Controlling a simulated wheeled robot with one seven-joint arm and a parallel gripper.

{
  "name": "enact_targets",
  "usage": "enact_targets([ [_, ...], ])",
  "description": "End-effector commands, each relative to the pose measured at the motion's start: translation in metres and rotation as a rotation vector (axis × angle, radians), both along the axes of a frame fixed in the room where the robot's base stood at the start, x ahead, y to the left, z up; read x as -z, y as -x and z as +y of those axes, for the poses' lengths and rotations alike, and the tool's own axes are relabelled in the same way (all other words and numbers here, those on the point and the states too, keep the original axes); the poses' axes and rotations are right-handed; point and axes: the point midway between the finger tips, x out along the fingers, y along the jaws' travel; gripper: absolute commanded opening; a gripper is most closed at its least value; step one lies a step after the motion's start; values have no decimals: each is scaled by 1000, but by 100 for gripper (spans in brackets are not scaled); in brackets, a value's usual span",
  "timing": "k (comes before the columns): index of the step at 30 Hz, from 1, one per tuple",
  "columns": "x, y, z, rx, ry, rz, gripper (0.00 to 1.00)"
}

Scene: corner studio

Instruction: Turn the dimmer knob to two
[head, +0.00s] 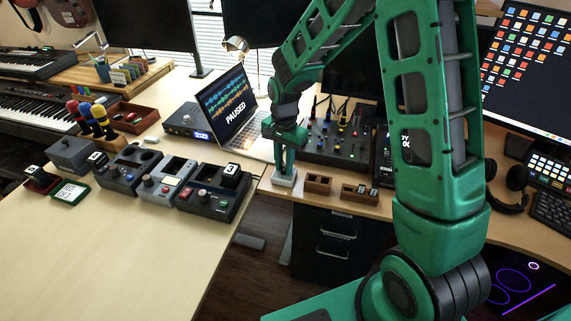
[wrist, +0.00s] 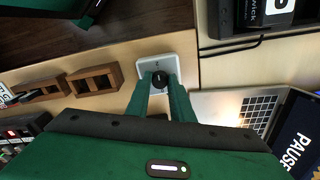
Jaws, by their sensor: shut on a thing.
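The dimmer is a small white box in the wrist view (wrist: 150,63) with a round black knob (wrist: 160,80) on it. In the head view the white box (head: 284,180) sits near the desk's front edge, left of two wooden holders. My gripper (head: 285,165) points down at it from above. In the wrist view my gripper's two green fingers (wrist: 160,88) are shut on the black knob, one on each side. The knob is partly hidden by the fingers, and I cannot read any numbers or pointer mark on the dimmer.
An open laptop (head: 232,108) reading PAUSED stands behind left of the dimmer. Two wooden holders (head: 318,184) are close on its right, and a mixer (head: 335,136) is behind.

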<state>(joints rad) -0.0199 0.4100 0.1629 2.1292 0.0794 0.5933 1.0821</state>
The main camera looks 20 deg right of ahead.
Motion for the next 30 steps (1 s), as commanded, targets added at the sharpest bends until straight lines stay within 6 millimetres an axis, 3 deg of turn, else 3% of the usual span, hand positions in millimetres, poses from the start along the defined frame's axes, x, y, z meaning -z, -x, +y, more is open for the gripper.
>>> enact_targets([
  [21,-1,-2,-3,87,4,-4,0],
  [22,-1,-2,-3,87,4,-4,23],
  [24,-1,-1,-3,87,3,-3,40],
  [30,0,-1,-2,84,3,-2,40],
])
